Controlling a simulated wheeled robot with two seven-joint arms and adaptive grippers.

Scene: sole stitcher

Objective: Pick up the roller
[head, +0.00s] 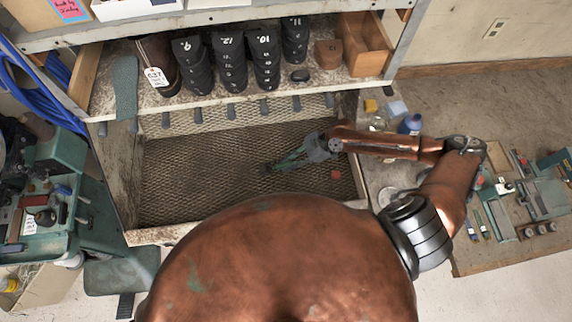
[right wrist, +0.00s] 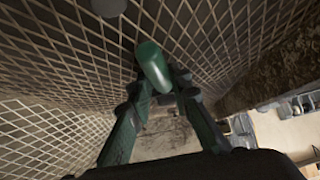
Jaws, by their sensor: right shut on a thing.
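My right gripper (head: 272,167) reaches into the mesh-lined bin under the shelf in the head view. Its green fingers also show in the right wrist view (right wrist: 160,88), shut on a smooth green cylinder with a rounded end (right wrist: 153,66). This cylinder looks like the roller. It sticks out past the fingertips, in front of the wire mesh. Its lower part is hidden between the fingers. In the head view the held piece is too small to make out clearly. My left gripper is not in view.
The shelf above holds stacks of numbered black soles (head: 230,65) and a wooden box (head: 364,48). A blue bottle (head: 411,124) stands right of the bin.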

